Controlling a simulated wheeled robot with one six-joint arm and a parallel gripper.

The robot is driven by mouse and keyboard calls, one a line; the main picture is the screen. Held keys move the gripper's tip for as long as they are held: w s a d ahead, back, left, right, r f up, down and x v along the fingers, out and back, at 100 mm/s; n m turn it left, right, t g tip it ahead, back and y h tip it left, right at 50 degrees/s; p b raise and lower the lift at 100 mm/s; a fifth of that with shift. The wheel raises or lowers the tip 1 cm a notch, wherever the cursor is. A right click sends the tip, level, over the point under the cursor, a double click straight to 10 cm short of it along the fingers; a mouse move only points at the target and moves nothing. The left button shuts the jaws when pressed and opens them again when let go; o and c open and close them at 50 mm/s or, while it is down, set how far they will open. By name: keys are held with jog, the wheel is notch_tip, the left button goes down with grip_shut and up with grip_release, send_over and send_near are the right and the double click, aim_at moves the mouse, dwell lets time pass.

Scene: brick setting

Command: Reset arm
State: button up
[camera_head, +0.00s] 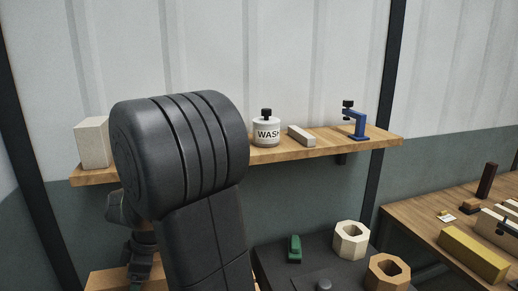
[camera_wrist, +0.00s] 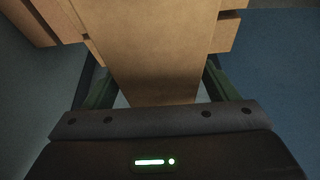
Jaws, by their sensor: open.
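My arm (camera_head: 180,150) fills the left middle of the head view and is bent in front of the wall shelf. In the wrist view my gripper (camera_wrist: 158,85) is open, with its dark green fingers set apart on the left and right. A tan wooden or cardboard-like piece (camera_wrist: 155,60) shows beyond and between the fingers. I cannot tell whether they touch it. In the head view the arm hides most of the wrist, and the fingertips cannot be made out.
The wooden shelf (camera_head: 327,144) holds a pale block (camera_head: 92,143), a white WASH jar (camera_head: 266,131), a grey bar (camera_head: 301,136) and a blue clamp (camera_head: 358,121). Below are hexagonal rings (camera_head: 351,240) and a green item (camera_head: 294,249). A wooden table (camera_head: 425,220) with several blocks stands right.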

jog(key=shift+d+r, duration=0.1)
jog(key=shift+r, duration=0.85)
jog(key=shift+s, duration=0.1)
notch_tip(320, 180, down, 3)
jog(key=shift+d+f, duration=0.1)
jog(key=shift+f, duration=0.1)
jog(key=v, duration=1.1)
jog(key=shift+d+r, duration=0.15)
jog(key=shift+r, duration=0.05)
jog(key=x, duration=1.2)
notch_tip(320, 180, up, 10)
jog(key=shift+r+b, duration=0.2)
jog(key=shift+b, duration=0.1)
jog(key=shift+w+d+f+m+t, duration=0.4)
jog(key=shift+w+d+f+m, duration=0.55)
jog(key=shift+w+d, duration=0.25)
jog(key=shift+w+d+f, duration=0.2)
jog(key=shift+w+f, duration=0.05)
jog(key=shift+f, duration=0.05)
